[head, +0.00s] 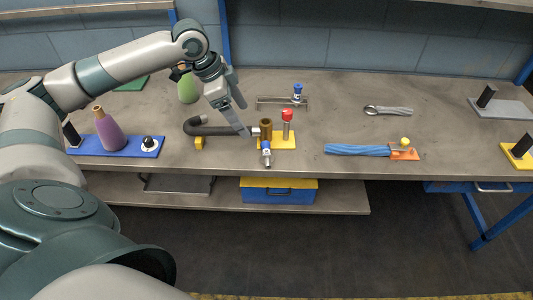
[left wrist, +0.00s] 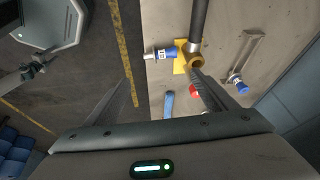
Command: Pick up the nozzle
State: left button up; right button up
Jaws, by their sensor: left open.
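No part is marked as the nozzle; two small blue-and-silver fittings show. One fitting (head: 266,153) is at the front of a small yellow base (head: 283,141), with a brass cylinder (head: 266,128) and a red-topped post (head: 287,122). It also shows in the left wrist view (left wrist: 160,53). My right gripper is out of view.
A dark bent pipe (head: 205,127) lies left of the yellow base.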

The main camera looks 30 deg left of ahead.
pick_arm(q)
jog(key=p, duration=0.2)
send_near(267, 152)
jog(key=f, duration=0.2)
jog(key=shift+w+d+f+p, duration=0.5)
jog(key=shift+d+f+p, duration=0.1)
jog(key=shift+f, duration=0.05)
jog(key=p+x, duration=0.1)
jog(key=x, duration=0.2)
jog(key=shift+f, duration=0.1)
jog(key=shift+w+f, duration=0.1)
jog(key=shift+f, duration=0.3)
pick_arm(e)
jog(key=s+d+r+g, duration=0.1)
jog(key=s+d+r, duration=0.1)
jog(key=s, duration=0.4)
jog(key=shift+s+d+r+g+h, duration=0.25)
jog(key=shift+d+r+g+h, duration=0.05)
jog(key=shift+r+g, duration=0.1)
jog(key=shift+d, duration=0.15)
pick_arm(q)
jog(key=c, duration=0.7)
